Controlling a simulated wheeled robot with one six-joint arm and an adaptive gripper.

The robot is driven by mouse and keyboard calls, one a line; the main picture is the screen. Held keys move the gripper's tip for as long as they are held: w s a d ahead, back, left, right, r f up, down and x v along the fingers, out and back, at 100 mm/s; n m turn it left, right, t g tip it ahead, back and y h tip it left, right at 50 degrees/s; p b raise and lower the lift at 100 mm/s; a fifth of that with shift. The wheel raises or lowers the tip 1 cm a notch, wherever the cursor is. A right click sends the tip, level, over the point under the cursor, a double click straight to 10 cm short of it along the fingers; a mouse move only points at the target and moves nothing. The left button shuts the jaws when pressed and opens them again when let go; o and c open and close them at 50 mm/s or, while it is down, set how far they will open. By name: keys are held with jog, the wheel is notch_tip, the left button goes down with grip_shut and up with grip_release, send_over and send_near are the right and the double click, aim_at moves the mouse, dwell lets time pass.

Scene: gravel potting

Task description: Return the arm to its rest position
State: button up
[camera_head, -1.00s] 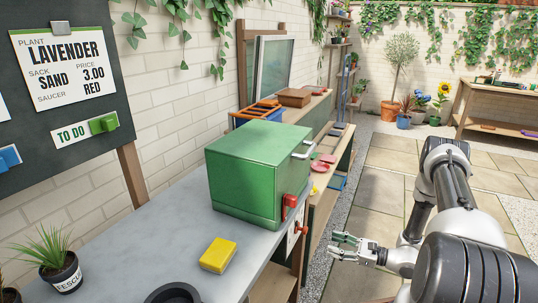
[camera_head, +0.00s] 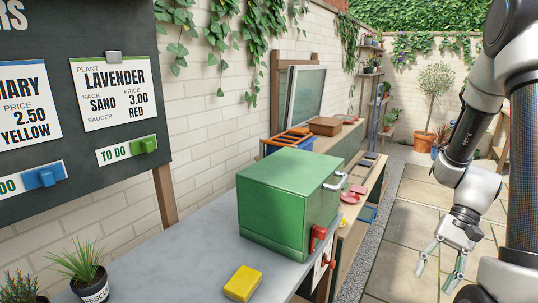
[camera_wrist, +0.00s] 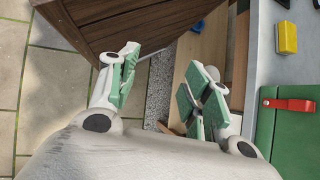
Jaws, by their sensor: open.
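My gripper (camera_head: 440,268) hangs at the lower right in the head view, to the right of the bench and above the paving. Its fingers point down, spread apart, with nothing between them. In the wrist view my gripper (camera_wrist: 158,85) shows two green-padded fingers set wide apart, over a gravel strip and the side of wooden furniture. My arm is folded up at the right of the head view. The gripper touches nothing that I can see.
A green box (camera_head: 290,200) with a red latch stands on the grey bench (camera_head: 205,250), beside a yellow sponge-like block (camera_head: 242,283). A potted grass (camera_head: 88,275) is at lower left. A board (camera_head: 75,110) with order cards hangs left. Paving (camera_head: 410,225) right of the bench is clear.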

jog(key=s+a+r+n+t+h, duration=0.1)
jog(key=s+r+n+t+h, duration=0.1)
jog(key=r, duration=0.9)
jog(key=s+a+r+n+t+h, duration=0.1)
jog(key=s+r+n+t+h, duration=0.2)
jog(key=r, duration=0.8)
jog(key=n+t+h, duration=0.1)
jog(key=n+t, duration=0.1)
jog(key=t, duration=0.1)
jog(key=shift+n+t, duration=0.3)
jog(key=shift+t, duration=0.1)
jog(key=shift+s+a+r, duration=0.1)
